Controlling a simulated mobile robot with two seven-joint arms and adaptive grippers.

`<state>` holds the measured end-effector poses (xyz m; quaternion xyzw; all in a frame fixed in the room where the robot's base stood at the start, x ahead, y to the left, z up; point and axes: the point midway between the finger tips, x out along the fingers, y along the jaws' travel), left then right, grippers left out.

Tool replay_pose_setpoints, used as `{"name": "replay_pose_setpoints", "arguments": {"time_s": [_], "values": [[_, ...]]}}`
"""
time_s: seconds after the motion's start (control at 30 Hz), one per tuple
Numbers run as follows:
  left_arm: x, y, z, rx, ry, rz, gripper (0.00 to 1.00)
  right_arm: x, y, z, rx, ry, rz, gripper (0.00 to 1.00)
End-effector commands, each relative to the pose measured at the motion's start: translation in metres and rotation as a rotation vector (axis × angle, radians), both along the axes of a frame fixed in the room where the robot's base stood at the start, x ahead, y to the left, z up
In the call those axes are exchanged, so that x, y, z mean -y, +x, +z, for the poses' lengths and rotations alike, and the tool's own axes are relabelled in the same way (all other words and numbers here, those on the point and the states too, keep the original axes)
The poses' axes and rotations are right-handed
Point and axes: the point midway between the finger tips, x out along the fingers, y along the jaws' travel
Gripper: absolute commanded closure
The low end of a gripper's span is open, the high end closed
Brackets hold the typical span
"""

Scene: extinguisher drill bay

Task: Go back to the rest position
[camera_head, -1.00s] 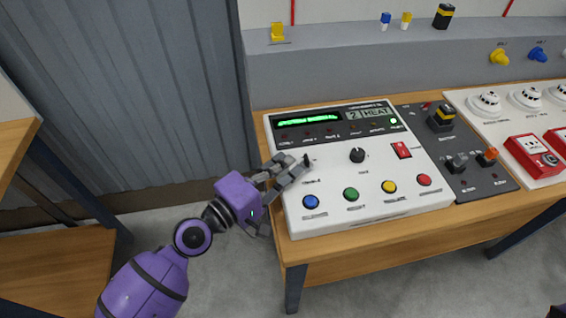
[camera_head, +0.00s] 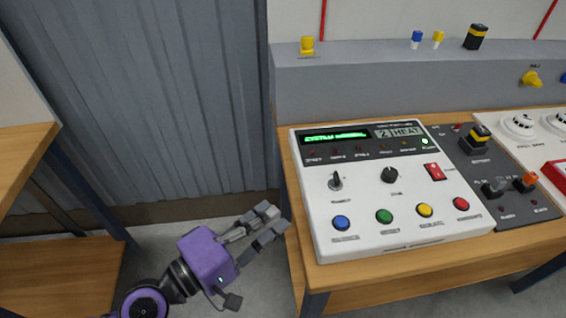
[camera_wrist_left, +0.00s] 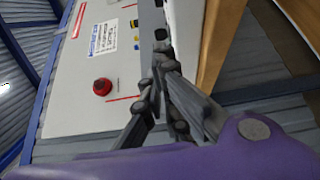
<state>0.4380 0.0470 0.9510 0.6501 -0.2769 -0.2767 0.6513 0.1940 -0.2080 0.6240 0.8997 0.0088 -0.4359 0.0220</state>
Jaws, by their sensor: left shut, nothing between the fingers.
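My left gripper (camera_head: 268,228) is off the table's left edge in the head view, lower left of the control panel and apart from it. Its fingers are shut with nothing between them, and they also show in the left wrist view (camera_wrist_left: 163,58). The white control panel (camera_head: 318,220) lies on the wooden table. It has a lit green display (camera_head: 336,136), a black toggle (camera_head: 336,181), a black knob (camera_head: 389,175), a red switch (camera_head: 433,171) and a row of coloured buttons. My right gripper is not in view.
A wooden table (camera_head: 400,267) carries the panel, a dark module (camera_head: 510,211) and a white detector board (camera_head: 550,151). A wooden shelf unit (camera_head: 28,150) stands at the left. Bare floor lies between them, before a grey corrugated wall (camera_head: 160,100). The left wrist view shows a red button (camera_wrist_left: 102,86) on a white wall board.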

Motion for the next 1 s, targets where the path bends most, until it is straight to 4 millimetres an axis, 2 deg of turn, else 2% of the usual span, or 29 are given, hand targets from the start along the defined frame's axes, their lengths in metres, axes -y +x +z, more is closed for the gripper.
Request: {"name": "replay_pose_setpoints", "arguments": {"time_s": [0.1,0.17,0.27,0.37,0.43,0.47,0.57,0.6,0.7,0.83,0.9,1.0], "values": [[0.0,0.0,0.0,0.027,0.03,-0.003,1.0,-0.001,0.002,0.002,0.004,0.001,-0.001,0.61],[-0.001,0.0,-0.008,0.086,0.119,-0.003,1.0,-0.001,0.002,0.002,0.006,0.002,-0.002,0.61],[-0.011,0.008,-0.034,0.213,0.345,0.018,1.0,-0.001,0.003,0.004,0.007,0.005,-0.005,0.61],[-0.033,0.006,-0.076,0.309,0.636,0.058,1.0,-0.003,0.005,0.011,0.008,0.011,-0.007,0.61],[-0.054,-0.004,-0.109,0.341,0.851,0.076,1.0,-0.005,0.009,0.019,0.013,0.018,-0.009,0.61],[-0.064,-0.011,-0.124,0.345,0.943,0.077,1.0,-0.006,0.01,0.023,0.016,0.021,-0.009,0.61],[-0.099,-0.049,-0.172,0.318,1.237,0.055,1.0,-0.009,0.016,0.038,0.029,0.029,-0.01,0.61],[-0.112,-0.069,-0.188,0.295,1.34,0.036,1.0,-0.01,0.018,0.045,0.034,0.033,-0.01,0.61],[-0.136,-0.12,-0.219,0.211,1.521,-0.016,1.0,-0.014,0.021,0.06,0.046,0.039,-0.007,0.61],[-0.149,-0.177,-0.238,0.091,1.595,-0.041,1.0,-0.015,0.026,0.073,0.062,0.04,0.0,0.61],[-0.149,-0.194,-0.24,0.048,1.583,-0.036,1.0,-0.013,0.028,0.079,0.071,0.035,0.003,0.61],[-0.149,-0.207,-0.242,0.019,1.574,-0.036,1.0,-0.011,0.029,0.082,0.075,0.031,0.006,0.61]]}}
